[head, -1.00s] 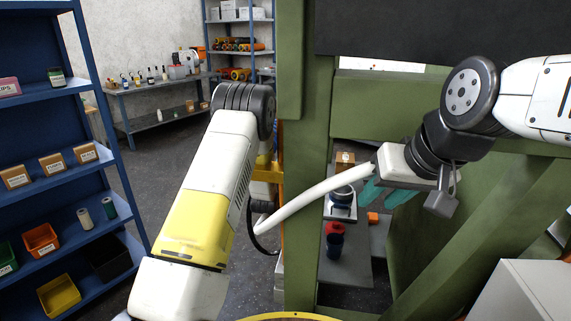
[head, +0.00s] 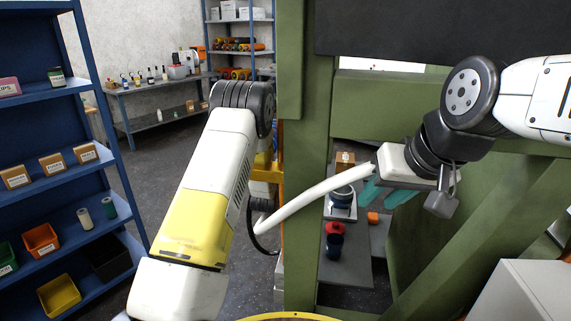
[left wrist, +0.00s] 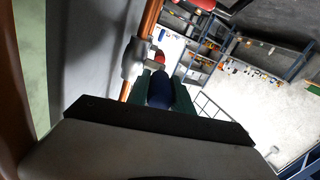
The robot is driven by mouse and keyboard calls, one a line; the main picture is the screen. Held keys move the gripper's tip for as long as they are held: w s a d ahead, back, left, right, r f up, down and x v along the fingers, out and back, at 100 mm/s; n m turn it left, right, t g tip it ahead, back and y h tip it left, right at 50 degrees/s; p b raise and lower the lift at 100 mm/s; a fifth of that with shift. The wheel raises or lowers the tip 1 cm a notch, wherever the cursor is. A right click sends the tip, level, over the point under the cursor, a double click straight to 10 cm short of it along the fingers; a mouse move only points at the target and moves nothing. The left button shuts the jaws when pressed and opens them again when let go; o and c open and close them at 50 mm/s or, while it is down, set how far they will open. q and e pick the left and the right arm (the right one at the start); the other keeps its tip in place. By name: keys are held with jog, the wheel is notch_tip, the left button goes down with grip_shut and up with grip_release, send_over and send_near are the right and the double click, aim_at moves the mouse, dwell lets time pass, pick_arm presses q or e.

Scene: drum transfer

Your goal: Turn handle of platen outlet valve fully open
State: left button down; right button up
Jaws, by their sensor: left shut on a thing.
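In the left wrist view, the teal fingers of my left gripper (left wrist: 161,92) are shut on a dark blue handle grip (left wrist: 159,88), one finger on each side. Just beyond it, a grey metal valve body (left wrist: 133,58) with a small red part (left wrist: 160,57) sits beside a copper-coloured pipe (left wrist: 147,38). How far the handle is turned is hard to tell. In the head view, my left gripper and the valve are hidden. My right gripper (head: 387,194) has teal fingers apart, empty, in front of the green frame.
A green frame post (head: 305,190) stands between my arms, with green beams at right. Behind it, a low grey platform (head: 345,262) bears a red and dark blue item (head: 334,240). A blue shelf (head: 75,185) with bins stands at left.

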pick_arm(q)
jog(key=r+g, duration=0.2)
jog(key=g, duration=0.1)
jog(key=shift+w+r, duration=0.2)
jog(key=shift+w+d+r+g+y, duration=0.15)
jog(key=shift+r+g, duration=0.15)
jog(key=shift+g, duration=0.35)
jog(key=shift+w+a+r+g+y, duration=0.1)
jog(key=shift+w+r+g+y, duration=0.15)
jog(key=shift+g, duration=0.35)
jog(key=shift+w+d+r+g+y, duration=0.1)
jog(key=shift+r+g, duration=0.25)
jog(key=shift+g, duration=0.3)
jog(key=c, duration=1.3)
grip_release()
jog(key=shift+c, duration=0.2)
pick_arm(e)
jog(key=shift+c, duration=1.2)
pick_arm(q)
jog(key=shift+o, duration=1.1)
pick_arm(e)
grip_shut()
pick_arm(q)
jog(key=v, duration=0.6)
jog(key=shift+s+r, duration=0.25)
jog(key=shift+s, duration=0.05)
jog(key=shift+s+r, duration=0.25)
jog(key=shift+s, duration=0.2)
